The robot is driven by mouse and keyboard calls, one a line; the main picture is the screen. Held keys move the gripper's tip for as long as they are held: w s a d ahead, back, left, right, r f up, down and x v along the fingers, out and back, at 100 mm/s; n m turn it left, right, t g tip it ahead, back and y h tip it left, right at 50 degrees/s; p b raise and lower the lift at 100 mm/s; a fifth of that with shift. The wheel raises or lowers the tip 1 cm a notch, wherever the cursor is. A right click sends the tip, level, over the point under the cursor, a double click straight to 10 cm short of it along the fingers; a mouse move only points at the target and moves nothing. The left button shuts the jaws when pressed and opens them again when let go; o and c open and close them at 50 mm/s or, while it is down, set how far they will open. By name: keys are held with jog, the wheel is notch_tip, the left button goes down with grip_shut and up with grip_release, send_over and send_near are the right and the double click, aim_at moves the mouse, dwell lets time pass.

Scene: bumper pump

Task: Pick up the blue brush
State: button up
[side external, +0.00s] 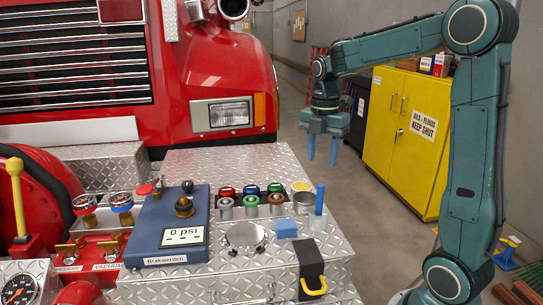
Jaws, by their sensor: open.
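A slim blue upright handle (320,198), which looks like the blue brush, stands at the right side of the diamond-plate bumper. Its lower end is at a small metal cylinder (317,224); I cannot tell whether it is inside it or behind it. No bristles are visible. My gripper (322,158) points down with two blue fingers apart and nothing between them. In the picture it is above the handle, clear of it; the depth between them is hard to judge.
A small blue block (286,229) and a metal cup (303,203) are beside the handle. Several coloured caps stand to the left, near a blue gauge box (172,225). A black block with a yellow handle (312,270) is in front. A yellow cabinet (405,130) stands behind.

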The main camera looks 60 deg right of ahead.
aim_at(321, 185)
jog(key=shift+w+d+f, duration=0.15)
jog(key=shift+d, duration=0.15)
jog(key=shift+f, duration=0.1)
jog(key=shift+f, duration=4.25)
jog(key=shift+f, duration=0.1)
jog(key=shift+f, duration=2.5)
grip_shut()
